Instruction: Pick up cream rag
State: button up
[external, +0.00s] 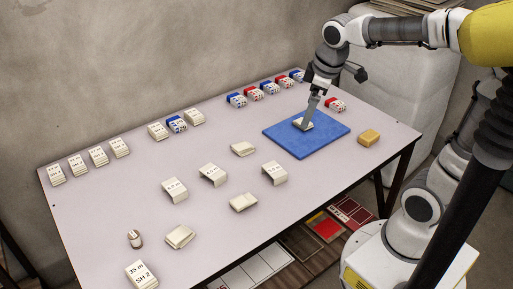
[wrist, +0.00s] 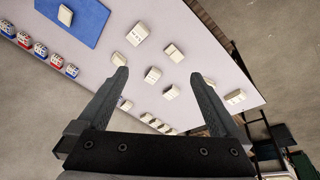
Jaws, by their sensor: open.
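Several cream folded cloths lie on the table; I cannot tell which one the task means. One cream cloth (external: 303,124) lies on the blue mat (external: 325,138). It also shows in the wrist view (wrist: 65,15), near the top left on the mat (wrist: 92,22). My gripper (external: 308,117) overlaps this cloth in the external view and partly hides it. In the wrist view my gripper (wrist: 160,75) is open and empty, its fingers wide apart. The table looks well below the fingers there, and the mat lies off to the upper left, so I see no contact.
Other cream cloths (external: 243,148) (external: 180,236) and labelled white bundles (external: 213,174) spread over the table (external: 110,215). Red and blue bundles (external: 253,93) line the back edge. A tan block (external: 369,137) sits right of the mat.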

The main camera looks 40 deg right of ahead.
jog(key=w+a+f+n+g+b, duration=0.25)
jog(key=w+a+f+n, duration=0.25)
jog(key=w+f, duration=0.4)
jog(key=n+b, duration=0.4)
jog(key=n, duration=0.1)
send_over(244, 198)
notch_tip(244, 198, down, 11)
jog(key=shift+g, duration=0.45)
notch_tip(244, 198, down, 17)
jog(key=b, duration=0.4)
jog(key=c, duration=1.4)
